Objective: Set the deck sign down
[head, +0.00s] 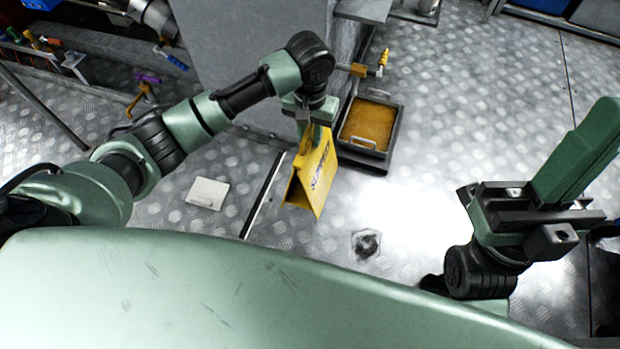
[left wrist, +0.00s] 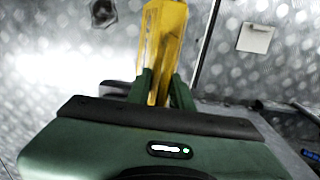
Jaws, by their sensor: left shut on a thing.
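The deck sign (head: 316,178) is a yellow folding A-shaped board with dark lettering on its side. It hangs below my left gripper (head: 308,128), which is shut on its top edge. In the left wrist view the yellow sign (left wrist: 162,45) sits between the two green fingers (left wrist: 160,88). I cannot tell whether its lower edge touches the floor. My right gripper (head: 585,150) shows at the right of the head view, away from the sign; its fingertips' spacing is unclear.
A dark tray of amber liquid (head: 370,125) stands on the floor just right of the sign, below a yellow valve (head: 382,62). A white square plate (head: 208,193) lies to the left. A dark drain or stain (head: 366,243) is in front. Diamond-plate floor (head: 450,130) is open to the right.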

